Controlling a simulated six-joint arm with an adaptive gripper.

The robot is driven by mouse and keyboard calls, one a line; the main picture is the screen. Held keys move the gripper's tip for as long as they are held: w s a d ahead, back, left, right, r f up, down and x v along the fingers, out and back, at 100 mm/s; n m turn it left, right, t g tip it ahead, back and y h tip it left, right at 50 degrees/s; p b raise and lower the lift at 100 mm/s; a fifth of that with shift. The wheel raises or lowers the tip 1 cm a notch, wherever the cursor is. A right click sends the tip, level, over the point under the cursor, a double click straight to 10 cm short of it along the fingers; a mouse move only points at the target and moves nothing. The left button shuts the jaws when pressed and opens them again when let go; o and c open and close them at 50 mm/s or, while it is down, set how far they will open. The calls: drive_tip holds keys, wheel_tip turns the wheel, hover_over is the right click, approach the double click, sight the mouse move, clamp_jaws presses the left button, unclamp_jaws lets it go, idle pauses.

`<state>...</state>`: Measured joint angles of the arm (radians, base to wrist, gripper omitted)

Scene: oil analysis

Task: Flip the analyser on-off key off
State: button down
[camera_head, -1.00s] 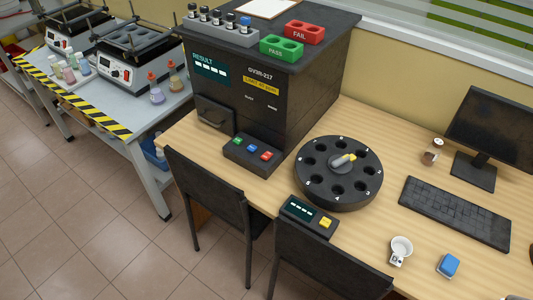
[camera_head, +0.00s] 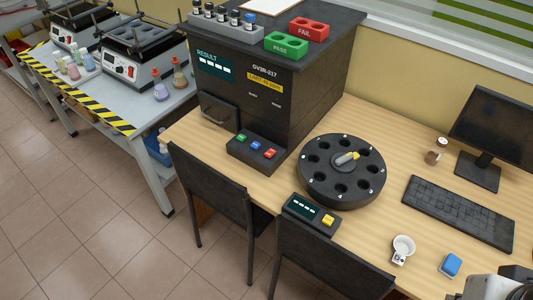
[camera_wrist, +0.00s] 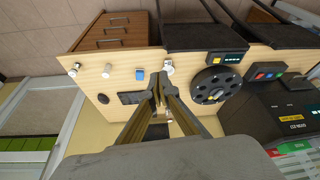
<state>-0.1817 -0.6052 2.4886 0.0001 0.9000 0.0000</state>
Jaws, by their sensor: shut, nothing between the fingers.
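The analyser (camera_head: 275,110) is a tall black box with a lit RESULT screen, on the left of the wooden desk. At its front foot is a black key block (camera_head: 235,153) with a green key (camera_head: 241,138), a blue key (camera_head: 255,146) and a red key (camera_head: 270,153). I cannot read their markings or tell their positions. The analyser (camera_wrist: 265,110) and the blue key (camera_wrist: 264,76) also show at the right of the wrist view. My gripper (camera_wrist: 158,84) is shut and empty above the desk, well away from the keys. Its fingers are outside the head view.
A black round carousel (camera_head: 340,195) and a small display box (camera_head: 300,211) stand right of the keys. A keyboard (camera_head: 458,214), white cup (camera_head: 402,249) and blue block (camera_head: 451,265) lie farther right. Chairs (camera_head: 215,185) stand at the desk front. Racks (camera_head: 290,47) sit on the analyser.

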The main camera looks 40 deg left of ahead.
drive_tip(key=w+a+f+n+y, duration=0.15)
drive_tip(key=a+f, duration=0.45)
drive_tip(key=a, duration=1.3)
drive_tip(key=w+a+f+n+y, duration=0.1)
drive_tip(key=w+a+f+y, duration=0.35)
drive_tip(key=a, duration=1.45)
drive_tip(key=w+a+f+n+y, duration=0.1)
drive_tip(key=a+f, duration=0.6)
drive_tip(key=a, duration=1.3)
drive_tip(key=w+a+f+m+t+h, duration=0.1)
drive_tip(key=w+a+f+m+t, duration=0.1)
drive_tip(key=w+a+f+t, duration=0.3)
drive_tip(key=shift+w+d+f+m+t+h, duration=0.2)
drive_tip(key=shift+w+d+m+t+h, duration=0.65)
drive_tip(key=shift+h, duration=0.25)
drive_tip(key=w+d+r+m+t+h, duration=0.1)
drive_tip(key=w+d+r+t+h, duration=0.1)
drive_tip(key=w+d+r+h, duration=0.2)
drive_tip(key=d+r, duration=0.1)
drive_tip(key=d, duration=0.2)
drive_tip(key=shift+w+m+t, duration=0.15)
drive_tip(key=shift+m+t, duration=0.2)
drive_tip(key=shift+m, duration=0.05)
